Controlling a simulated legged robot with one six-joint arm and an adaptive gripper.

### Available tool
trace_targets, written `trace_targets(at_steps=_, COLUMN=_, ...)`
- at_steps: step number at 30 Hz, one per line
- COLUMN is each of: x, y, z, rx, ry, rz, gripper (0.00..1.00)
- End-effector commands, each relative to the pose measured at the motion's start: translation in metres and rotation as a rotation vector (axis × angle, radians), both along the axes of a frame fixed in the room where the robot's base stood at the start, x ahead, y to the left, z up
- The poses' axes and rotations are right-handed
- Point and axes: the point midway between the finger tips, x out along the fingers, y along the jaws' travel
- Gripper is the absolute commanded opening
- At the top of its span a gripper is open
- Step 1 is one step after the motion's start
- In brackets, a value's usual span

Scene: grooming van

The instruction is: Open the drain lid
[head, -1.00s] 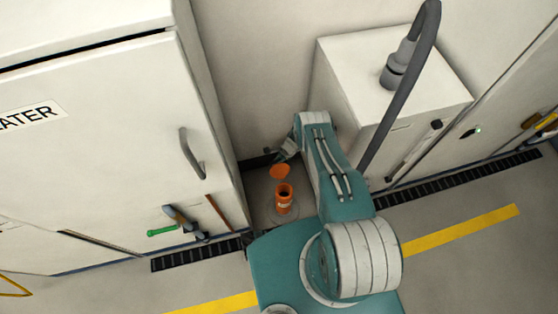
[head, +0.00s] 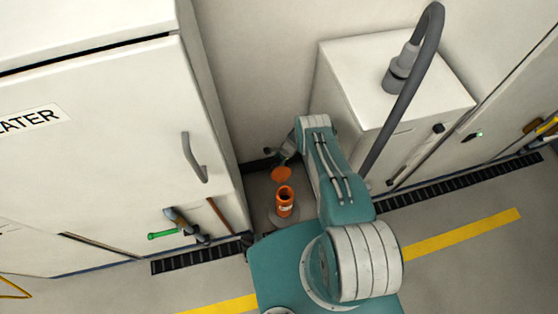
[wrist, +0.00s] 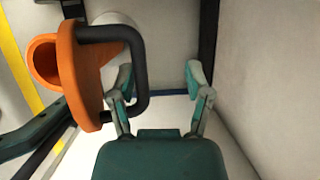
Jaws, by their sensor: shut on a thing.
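The drain is an orange upright pipe (head: 285,203) with an open dark mouth, standing on the floor in the gap between two white cabinets. Its round orange lid (head: 281,174) is swung up off the mouth, on the wall side. In the wrist view the lid (wrist: 82,75) stands on edge at the left, with the orange pipe (wrist: 43,62) behind it. A black loop handle (wrist: 143,60) juts from the lid toward my gripper (wrist: 160,82). One finger reaches inside the loop and the handle's bar lies between the fingers. In the head view my gripper (head: 287,150) is just above the lid.
A tall white cabinet (head: 110,150) with a grey handle stands left. A lower white cabinet (head: 390,80) with a grey hose (head: 405,105) stands right. The wall is close behind the lid. Brush-like tools (head: 180,225) stick out at the left cabinet's base. The floor in front is clear.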

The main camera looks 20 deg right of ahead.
Motion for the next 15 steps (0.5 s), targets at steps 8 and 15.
trace_targets(at_steps=8, x=0.006, y=-0.012, z=0.026, rx=-0.005, ry=-0.013, rz=-0.003, gripper=0.51)
trace_targets(at_steps=15, x=0.001, y=-0.025, z=0.059, rx=-0.004, ry=-0.006, rz=-0.003, gripper=0.51)
